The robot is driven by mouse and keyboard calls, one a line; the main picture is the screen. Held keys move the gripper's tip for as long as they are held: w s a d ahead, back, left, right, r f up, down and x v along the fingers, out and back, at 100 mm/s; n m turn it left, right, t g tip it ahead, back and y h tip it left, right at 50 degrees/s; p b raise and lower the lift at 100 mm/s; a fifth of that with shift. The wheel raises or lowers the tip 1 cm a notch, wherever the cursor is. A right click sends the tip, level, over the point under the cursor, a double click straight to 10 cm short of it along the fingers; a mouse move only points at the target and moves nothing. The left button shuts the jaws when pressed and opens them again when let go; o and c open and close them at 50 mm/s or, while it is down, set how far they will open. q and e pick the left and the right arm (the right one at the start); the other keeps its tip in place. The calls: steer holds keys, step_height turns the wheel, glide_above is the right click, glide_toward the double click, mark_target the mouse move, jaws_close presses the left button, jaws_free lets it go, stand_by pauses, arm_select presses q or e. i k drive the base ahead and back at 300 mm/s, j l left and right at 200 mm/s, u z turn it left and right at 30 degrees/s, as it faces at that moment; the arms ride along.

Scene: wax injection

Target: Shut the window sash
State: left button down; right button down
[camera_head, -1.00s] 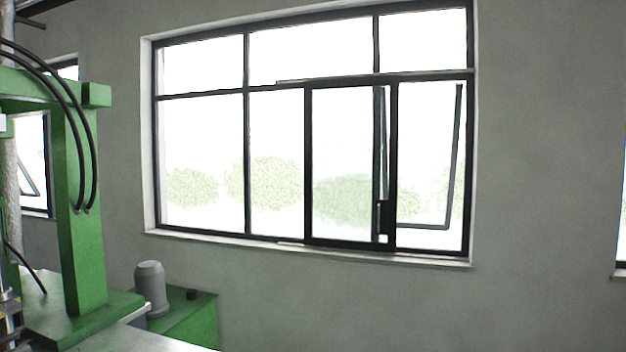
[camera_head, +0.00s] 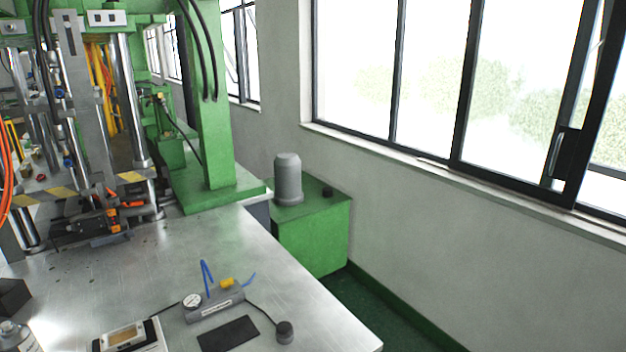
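The window (camera_head: 393,90) is in the wall at the upper right, with dark frames and bright panes. Its sliding sash (camera_head: 594,125) is a dark-framed pane near the right edge of the view. A dark handle (camera_head: 562,155) sits low on the sash's right upright. Right of the sash, part of the window opening shows, cut off by the view's edge. The sash's top is also cut off. Neither of my grippers is in view.
A metal table (camera_head: 290,290) fills the lower left, bearing a gauge block (camera_head: 213,302), a small scale (camera_head: 128,338) and a black pad (camera_head: 228,334). A green press (camera_head: 212,120) stands behind it. A green cabinet (camera_head: 318,238) with a grey motor (camera_head: 288,180) stands between table and wall.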

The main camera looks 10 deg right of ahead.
mark_target(573, 150)
steer(key=i+l, duration=0.15)
steer(key=l, duration=0.25)
steer(key=i+l+z, duration=0.1)
steer(key=l, duration=0.3)
steer(key=i+l, duration=0.25)
steer(key=l, duration=0.15)
steer(key=i+l+z, duration=0.1)
steer(key=l, duration=0.3)
steer(key=i+l, duration=0.45)
steer(key=l, duration=0.3)
steer(key=i+z, duration=0.3)
steer(key=i, duration=1)
